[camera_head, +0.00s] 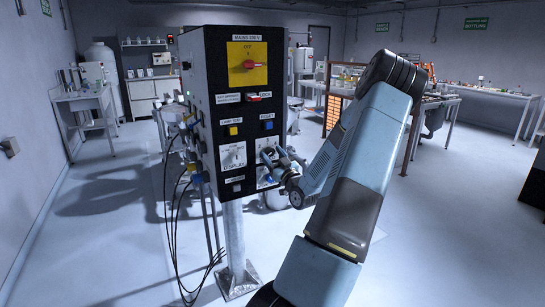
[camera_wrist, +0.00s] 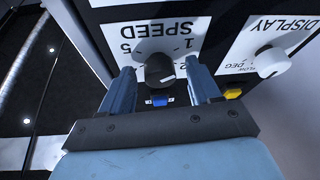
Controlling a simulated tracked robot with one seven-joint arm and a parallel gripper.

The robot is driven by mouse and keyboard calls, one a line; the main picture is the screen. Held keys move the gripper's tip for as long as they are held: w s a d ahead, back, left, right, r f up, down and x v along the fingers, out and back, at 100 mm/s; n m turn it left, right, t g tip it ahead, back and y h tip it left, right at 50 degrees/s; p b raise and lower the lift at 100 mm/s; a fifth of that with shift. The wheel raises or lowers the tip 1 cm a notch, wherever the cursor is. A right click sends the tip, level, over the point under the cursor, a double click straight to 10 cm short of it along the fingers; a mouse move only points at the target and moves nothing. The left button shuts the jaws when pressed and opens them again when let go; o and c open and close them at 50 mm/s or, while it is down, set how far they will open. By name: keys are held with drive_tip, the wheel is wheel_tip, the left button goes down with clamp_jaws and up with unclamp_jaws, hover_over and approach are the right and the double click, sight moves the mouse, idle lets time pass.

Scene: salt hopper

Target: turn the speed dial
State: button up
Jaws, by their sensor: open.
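The speed dial (camera_wrist: 160,71) is a dark round knob on a white plate marked SPEED, in the middle of the wrist view. My gripper (camera_wrist: 160,66) is open, with one finger on each side of the dial. I cannot tell whether either finger touches it. In the head view my gripper (camera_head: 270,160) is at the lower right of the black control box (camera_head: 212,75). There it hides the speed dial and much of its plate.
A white display dial (camera_wrist: 271,61) sits beside the speed dial; its plate also shows in the head view (camera_head: 234,155). A blue button (camera_head: 267,125), a yellow button (camera_head: 233,131) and a red mains switch (camera_head: 249,64) are above. Cables (camera_head: 178,225) hang at the box's left.

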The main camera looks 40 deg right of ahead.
drive_tip(key=shift+c, duration=0.2)
drive_tip(key=c, duration=1)
drive_tip(key=shift+m+h, duration=0.3)
drive_tip(key=shift+m, duration=0.1)
drive_tip(key=m+h, duration=0.1)
drive_tip(key=m, duration=0.1)
drive_tip(key=m+h, duration=0.1)
drive_tip(key=m, duration=0.2)
drive_tip(key=m+g+h, duration=0.1)
drive_tip(key=m+h, duration=0.1)
drive_tip(key=m, duration=0.1)
drive_tip(key=shift+a, duration=0.25)
drive_tip(key=m+g+h, duration=0.1)
drive_tip(key=m, duration=0.1)
drive_tip(key=m+g+h, duration=0.1)
drive_tip(key=m, duration=0.4)
drive_tip(key=shift+m+g+h, duration=0.4)
drive_tip(key=shift+m, duration=0.3)
drive_tip(key=o, duration=1)
drive_tip(key=shift+r, duration=0.1)
